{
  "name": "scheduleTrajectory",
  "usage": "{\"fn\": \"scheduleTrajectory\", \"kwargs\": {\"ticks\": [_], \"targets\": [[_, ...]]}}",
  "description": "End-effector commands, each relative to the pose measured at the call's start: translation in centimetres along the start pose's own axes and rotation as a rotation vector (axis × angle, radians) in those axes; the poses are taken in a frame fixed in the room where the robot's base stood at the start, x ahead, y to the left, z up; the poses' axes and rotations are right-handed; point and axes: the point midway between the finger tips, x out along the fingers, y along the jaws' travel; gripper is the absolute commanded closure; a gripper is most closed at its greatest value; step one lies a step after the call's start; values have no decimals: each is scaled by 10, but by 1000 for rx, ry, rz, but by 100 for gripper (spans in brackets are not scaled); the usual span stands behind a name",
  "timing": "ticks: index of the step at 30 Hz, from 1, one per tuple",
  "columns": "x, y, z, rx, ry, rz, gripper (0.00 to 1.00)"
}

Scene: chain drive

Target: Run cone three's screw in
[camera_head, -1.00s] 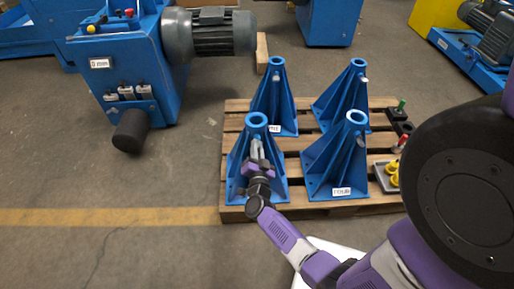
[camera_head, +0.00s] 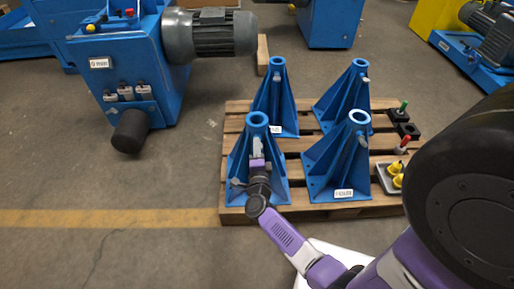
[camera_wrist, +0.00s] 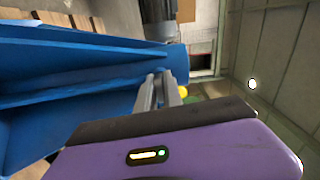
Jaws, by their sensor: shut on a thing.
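Several blue cone stands with hollow round tops stand on a wooden pallet. The front left cone (camera_head: 240,160) has its label hidden by my arm; I take it to be cone three. My gripper (camera_head: 258,143) is at the upper side of this cone, just below its top ring. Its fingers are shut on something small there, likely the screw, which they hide. In the wrist view my gripper's grey fingers (camera_wrist: 160,90) reach against the blue cone (camera_wrist: 70,75). The front right cone (camera_head: 335,155) is labelled four and shows a small grey screw (camera_head: 362,139) near its top.
The pallet (camera_head: 300,208) also carries two rear cones and, at its right, a grey tray (camera_head: 384,180) with yellow parts and black blocks with green and red handles. A blue machine (camera_head: 125,65) with a grey motor (camera_head: 215,33) stands at the left. The floor left of the pallet is clear.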

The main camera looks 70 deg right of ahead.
Motion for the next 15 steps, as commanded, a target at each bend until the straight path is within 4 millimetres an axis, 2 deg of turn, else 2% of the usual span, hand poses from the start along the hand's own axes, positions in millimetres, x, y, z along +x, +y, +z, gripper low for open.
{"fn": "scheduleTrajectory", "kwargs": {"ticks": [15], "targets": [[-2,2,0,115,0,3,100]]}}
